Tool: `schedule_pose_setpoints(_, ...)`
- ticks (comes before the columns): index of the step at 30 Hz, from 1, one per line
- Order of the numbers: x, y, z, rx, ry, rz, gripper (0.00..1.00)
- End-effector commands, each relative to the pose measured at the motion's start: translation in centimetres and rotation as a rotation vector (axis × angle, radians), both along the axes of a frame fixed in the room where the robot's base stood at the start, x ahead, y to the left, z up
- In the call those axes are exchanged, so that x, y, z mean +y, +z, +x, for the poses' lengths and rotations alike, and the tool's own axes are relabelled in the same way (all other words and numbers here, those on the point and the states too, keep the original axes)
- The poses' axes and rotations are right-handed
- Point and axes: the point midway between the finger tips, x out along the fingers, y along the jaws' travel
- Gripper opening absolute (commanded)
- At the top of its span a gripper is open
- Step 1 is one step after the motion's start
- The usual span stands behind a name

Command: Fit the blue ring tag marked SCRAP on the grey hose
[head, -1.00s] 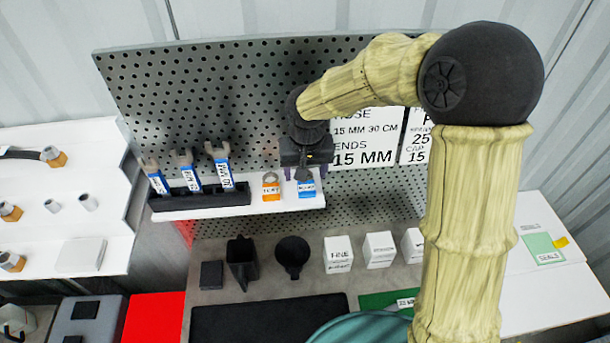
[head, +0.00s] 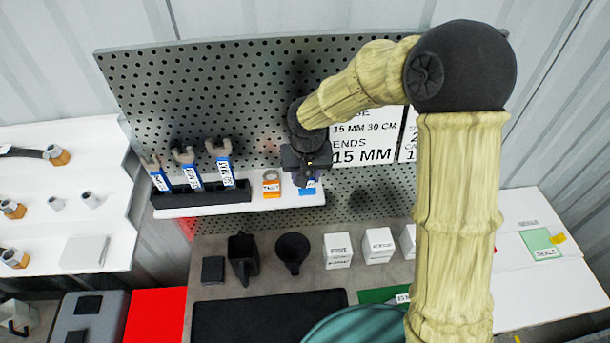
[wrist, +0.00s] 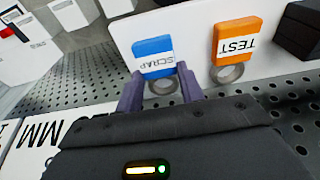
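The blue ring tag marked SCRAP (wrist: 153,58) lies on a white shelf, with its grey ring (wrist: 163,86) toward my gripper in the wrist view. In the head view the blue tag (head: 309,187) is partly hidden by my gripper (head: 306,178). In the wrist view my gripper (wrist: 159,90) is open, with one purple finger on each side of the ring. I cannot tell whether the fingers touch it. A dark grey hose (head: 24,152) with an orange-brown fitting lies on the white rack at far left, partly out of view.
An orange TEST tag (wrist: 237,40) lies close beside the blue one. A black holder (head: 200,197) with blue-labelled forked tools stands at left on the shelf. A perforated panel (head: 240,100) rises behind. White boxes (head: 338,250) and black containers (head: 292,253) stand below.

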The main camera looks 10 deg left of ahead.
Motion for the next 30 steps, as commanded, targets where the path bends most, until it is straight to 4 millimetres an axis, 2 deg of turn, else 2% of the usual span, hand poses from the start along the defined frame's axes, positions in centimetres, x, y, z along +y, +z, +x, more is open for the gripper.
schedule_pose_setpoints(16,-0.1,0.5,-0.3,-0.004,-0.001,0.001,0.14)
schedule_pose_setpoints(28,-0.1,6.8,-0.3,-0.005,-0.002,0.003,0.14)
schedule_pose_setpoints(30,-0.3,6.9,-1.1,0.000,0.000,0.000,0.14)
